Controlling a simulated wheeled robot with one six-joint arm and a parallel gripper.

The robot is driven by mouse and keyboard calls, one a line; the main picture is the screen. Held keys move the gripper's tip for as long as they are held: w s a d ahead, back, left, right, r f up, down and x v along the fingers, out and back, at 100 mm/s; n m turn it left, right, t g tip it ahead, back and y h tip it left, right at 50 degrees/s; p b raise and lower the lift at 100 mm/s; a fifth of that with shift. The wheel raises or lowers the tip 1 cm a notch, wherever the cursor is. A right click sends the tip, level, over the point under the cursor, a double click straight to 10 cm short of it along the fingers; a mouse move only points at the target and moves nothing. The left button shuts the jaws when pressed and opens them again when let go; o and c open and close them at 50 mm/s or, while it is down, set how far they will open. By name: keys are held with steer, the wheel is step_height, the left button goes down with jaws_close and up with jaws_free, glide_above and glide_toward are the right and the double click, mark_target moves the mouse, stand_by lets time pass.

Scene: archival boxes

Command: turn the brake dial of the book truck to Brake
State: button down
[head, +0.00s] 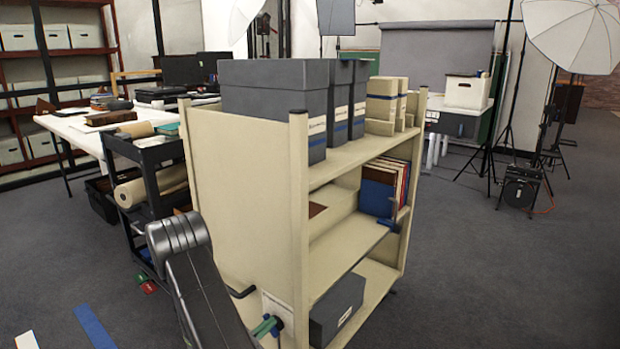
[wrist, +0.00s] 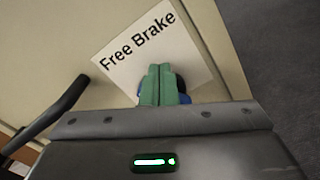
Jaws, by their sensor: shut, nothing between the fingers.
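The beige book truck (head: 245,190) stands in the middle of the head view. A white label (head: 279,304) is low on its end panel; in the wrist view the label (wrist: 139,50) reads "Free" at left and "Brake" at right. The brake dial (wrist: 185,99) shows only as blue and dark bits just below the label, behind my fingers. Its pointer and setting are hidden. My gripper (wrist: 161,84) has its green fingers closed together, in front of the dial. I cannot tell whether they touch it. In the head view my gripper (head: 266,326) is at the panel's lower right.
A dark handle (head: 241,292) sticks out of the end panel left of the label. Grey boxes (head: 270,92) stand on the truck's top. A black cart (head: 150,190) stands close at left. The carpet at right (head: 490,270) is open.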

steer(key=shift+s+d+f+b, duration=0.65)
steer(key=shift+d+f+b, duration=0.2)
steer(key=shift+b, duration=0.85)
steer(key=shift+r, duration=0.1)
steer(key=shift+s+d+r, duration=0.15)
steer(key=shift+d, duration=0.05)
steer(key=v, duration=0.6)
steer(key=shift+b, duration=0.35)
steer(key=w+a+n+p, duration=0.5)
steer(key=a+n+p, duration=0.25)
steer(key=n, duration=0.45)
steer(key=shift+x, duration=3.35)
